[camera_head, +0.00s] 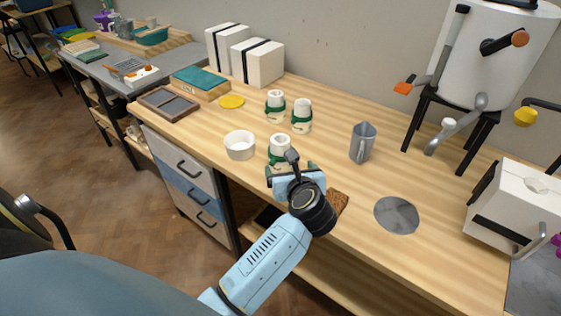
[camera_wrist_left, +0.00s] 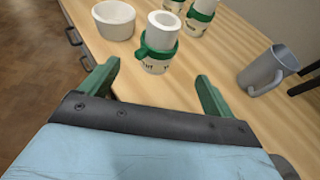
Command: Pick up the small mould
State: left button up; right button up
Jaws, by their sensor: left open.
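Three small white cylindrical moulds with green bands stand upright on the wooden table. The nearest mould (camera_head: 280,146) is just beyond my left gripper (camera_head: 291,170), which partly hides its lower part. The other two moulds stand farther back, one at the left (camera_head: 275,103) and one at the right (camera_head: 301,117). In the left wrist view, the nearest mould (camera_wrist_left: 160,37) stands ahead of the gap between my green fingers (camera_wrist_left: 157,76). My right gripper is out of view.
A white bowl (camera_head: 239,144) stands left of the nearest mould, and a grey jug (camera_head: 362,143) stands to the right. A brown tile (camera_head: 339,202) lies by my wrist near the front edge. A grey disc (camera_head: 397,214) and a white box (camera_head: 516,216) are farther right.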

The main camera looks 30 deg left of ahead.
aim_at(282, 153)
pick_arm(q)
jog(key=x, duration=0.5)
jog(key=shift+w+a, duration=0.1)
jog(key=shift+r+b+x, duration=0.2)
jog(key=shift+b+x, duration=0.05)
jog(key=shift+x, duration=1.1)
jog(key=shift+r+b+x, duration=0.15)
jog(key=shift+b+x, duration=0.05)
jog(key=shift+x, duration=1.1)
jog(key=shift+w+a, duration=0.1)
jog(key=shift+a, duration=0.05)
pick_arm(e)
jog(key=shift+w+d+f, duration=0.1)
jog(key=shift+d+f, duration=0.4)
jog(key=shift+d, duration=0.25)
pick_arm(q)
jog(key=shift+c, duration=0.4)
jog(key=shift+r, duration=0.1)
jog(key=c, duration=1.1)
